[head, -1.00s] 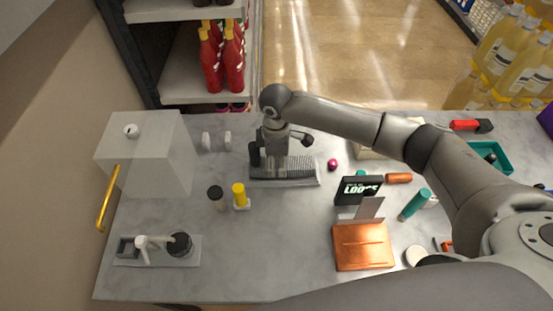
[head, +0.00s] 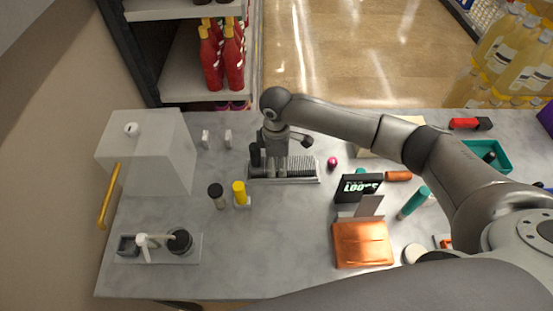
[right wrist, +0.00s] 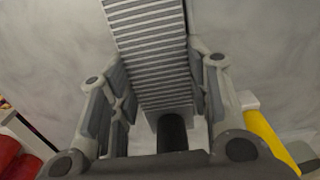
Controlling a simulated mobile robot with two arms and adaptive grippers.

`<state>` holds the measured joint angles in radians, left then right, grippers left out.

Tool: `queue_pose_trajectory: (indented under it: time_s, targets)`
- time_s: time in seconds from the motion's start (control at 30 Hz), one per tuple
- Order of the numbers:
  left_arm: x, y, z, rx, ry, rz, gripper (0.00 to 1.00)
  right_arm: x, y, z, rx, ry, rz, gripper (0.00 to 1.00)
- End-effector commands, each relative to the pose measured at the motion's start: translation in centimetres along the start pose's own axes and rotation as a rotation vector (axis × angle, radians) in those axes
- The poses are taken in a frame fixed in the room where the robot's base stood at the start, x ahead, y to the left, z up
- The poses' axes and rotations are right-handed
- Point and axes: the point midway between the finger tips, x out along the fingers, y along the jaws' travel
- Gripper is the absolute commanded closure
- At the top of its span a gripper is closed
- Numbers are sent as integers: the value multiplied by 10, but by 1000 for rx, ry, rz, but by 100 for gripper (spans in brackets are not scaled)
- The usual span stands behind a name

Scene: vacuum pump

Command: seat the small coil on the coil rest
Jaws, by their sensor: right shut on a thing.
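A long grey ribbed block (head: 300,168) lies on the worktop near its back edge, with a black cylinder (head: 255,154) standing at its left end. My right gripper (head: 276,172) points down over the block's left part. In the right wrist view its fingers (right wrist: 158,85) lie on both sides of the ribbed block (right wrist: 150,50) and are shut on it. The black cylinder (right wrist: 172,132) shows near the palm. Two small pale uprights (head: 217,138) stand left of the block. I cannot tell which things are the small coil and the coil rest. My left gripper is not visible.
A yellow cylinder (head: 240,193) and a dark-capped one (head: 216,196) stand in front. A whitish box (head: 150,155) is at left, above a pump-like fixture (head: 180,242). A black display (head: 359,187) and copper-coloured plate (head: 362,245) are at right. The front middle is clear.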

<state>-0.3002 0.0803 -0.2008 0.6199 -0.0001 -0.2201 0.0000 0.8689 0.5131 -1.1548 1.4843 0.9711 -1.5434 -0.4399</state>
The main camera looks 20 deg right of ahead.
Motion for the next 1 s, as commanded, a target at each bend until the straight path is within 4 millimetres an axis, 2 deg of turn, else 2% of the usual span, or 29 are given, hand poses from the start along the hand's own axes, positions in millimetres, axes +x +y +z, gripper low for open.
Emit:
queue_pose_trajectory:
  time_s: [1.0]
  targets:
    - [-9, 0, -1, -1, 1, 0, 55, 1, 1, -1, 0, 3, 2, 89]
